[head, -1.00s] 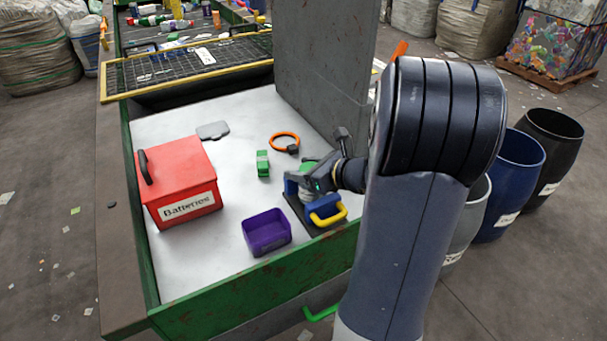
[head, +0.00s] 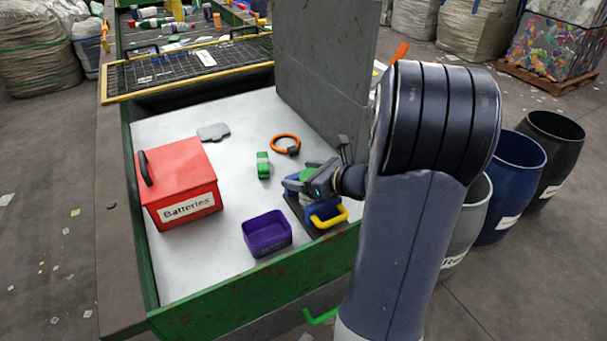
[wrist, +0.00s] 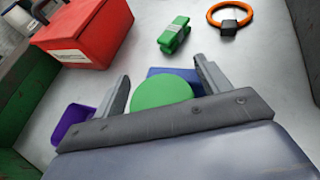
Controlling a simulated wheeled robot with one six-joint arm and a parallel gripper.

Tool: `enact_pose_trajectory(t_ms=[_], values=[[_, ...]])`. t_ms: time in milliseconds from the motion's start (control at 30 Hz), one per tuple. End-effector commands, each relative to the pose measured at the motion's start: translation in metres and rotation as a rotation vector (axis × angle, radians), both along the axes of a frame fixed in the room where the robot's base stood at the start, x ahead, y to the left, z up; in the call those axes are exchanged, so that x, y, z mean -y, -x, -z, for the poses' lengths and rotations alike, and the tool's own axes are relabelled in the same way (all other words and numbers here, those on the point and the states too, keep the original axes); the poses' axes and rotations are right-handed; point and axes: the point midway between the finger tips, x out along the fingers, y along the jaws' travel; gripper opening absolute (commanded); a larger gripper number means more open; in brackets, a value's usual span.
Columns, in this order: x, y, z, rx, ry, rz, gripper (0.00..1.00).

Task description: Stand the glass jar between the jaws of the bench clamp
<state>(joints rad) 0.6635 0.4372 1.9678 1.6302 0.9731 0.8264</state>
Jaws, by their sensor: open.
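The glass jar shows in the wrist view mainly as its round green lid (wrist: 160,93), between my two fingers. In the head view a bit of green lid (head: 306,174) shows by my gripper, and the glass is mostly hidden. My gripper (head: 303,178) is open, with clear gaps beside the lid in the wrist view (wrist: 163,78). The blue bench clamp (head: 325,211), with a yellow handle, is directly below my gripper on a dark base. Its blue part (wrist: 178,73) shows behind the lid. I cannot tell how the jar's foot sits against the jaws.
A purple tray (head: 266,236) stands left of the clamp, and a red batteries box (head: 180,180) farther left. A green block (head: 263,165), an orange ring (head: 285,143) and a grey flat piece (head: 213,132) lie behind. A grey upright panel (head: 325,75) borders the back right.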

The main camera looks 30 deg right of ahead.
Motion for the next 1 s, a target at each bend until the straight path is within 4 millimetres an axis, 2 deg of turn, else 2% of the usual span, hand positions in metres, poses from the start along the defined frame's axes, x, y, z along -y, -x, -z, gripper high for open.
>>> enact_pose_trajectory(t_ms=[167,500,700,1000], values=[[0.004,0.006,-0.007,0.003,0.001,0.002,0.72],[0.031,0.061,-0.032,0.003,0.002,0.006,0.72],[0.042,0.086,-0.043,0.002,0.001,0.004,0.72],[0.048,0.1,-0.049,0.0,0.0,0.001,0.72]])
